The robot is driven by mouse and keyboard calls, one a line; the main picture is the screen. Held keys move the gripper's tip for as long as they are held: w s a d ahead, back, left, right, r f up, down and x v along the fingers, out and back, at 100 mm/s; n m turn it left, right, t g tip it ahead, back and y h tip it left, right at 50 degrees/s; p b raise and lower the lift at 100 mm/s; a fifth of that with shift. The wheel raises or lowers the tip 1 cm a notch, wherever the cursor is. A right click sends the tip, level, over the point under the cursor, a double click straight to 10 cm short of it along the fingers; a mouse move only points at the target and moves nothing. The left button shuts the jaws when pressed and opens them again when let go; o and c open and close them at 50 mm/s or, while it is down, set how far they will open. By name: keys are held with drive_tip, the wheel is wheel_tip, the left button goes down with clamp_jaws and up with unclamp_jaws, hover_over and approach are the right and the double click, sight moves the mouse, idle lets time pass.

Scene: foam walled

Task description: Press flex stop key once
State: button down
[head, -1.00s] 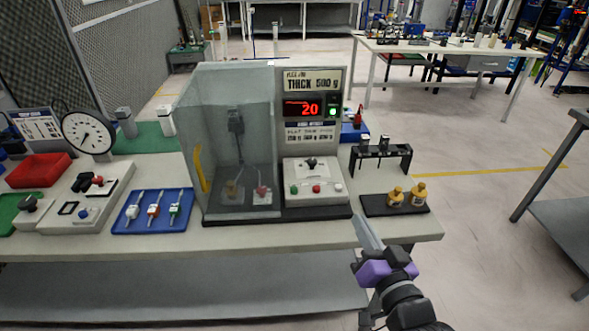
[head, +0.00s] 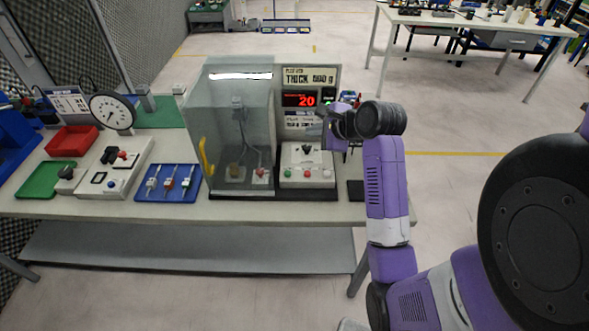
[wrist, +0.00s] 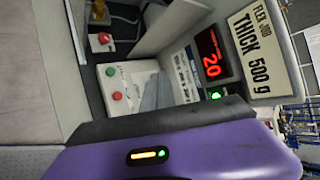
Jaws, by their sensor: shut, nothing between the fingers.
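The flex tester's control box (head: 307,158) stands below the red display (head: 300,99), which reads 20. On its front are a green key (head: 284,172), a red key (head: 307,172) and a white key (head: 328,173), with a dark knob above. I cannot read which key is marked stop. In the wrist view the red key (wrist: 117,96) and green key (wrist: 110,71) show beside my grey fingers. My gripper (head: 326,114) is shut and empty, in front of the tester's upright panel, above and apart from the keys. The white key is hidden in the wrist view.
A clear enclosure (head: 230,130) with a yellow handle adjoins the box on the left. A blue tray (head: 168,183), a dial gauge (head: 111,112) and a red bin (head: 72,139) lie further left. A dark stand (head: 355,190) is partly hidden behind my arm.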

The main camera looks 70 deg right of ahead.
drive_tip(key=shift+s+a+f+m+y, duration=0.2)
drive_tip(key=shift+a+f+m+y, duration=0.4)
drive_tip(key=shift+a+f+m, duration=0.35)
drive_tip(key=shift+a+g, duration=0.1)
drive_tip(key=shift+g, duration=0.2)
drive_tip(key=b, duration=0.9)
hover_over(310, 176)
wheel_tip(310, 176, down, 6)
drive_tip(key=shift+f, duration=0.2)
drive_tip(key=shift+f+b, duration=0.3)
drive_tip(key=shift+f, duration=0.8)
drive_tip(key=shift+a+f, duration=0.1)
drive_tip(key=shift+f+p, duration=0.3)
drive_tip(key=shift+p, duration=0.1)
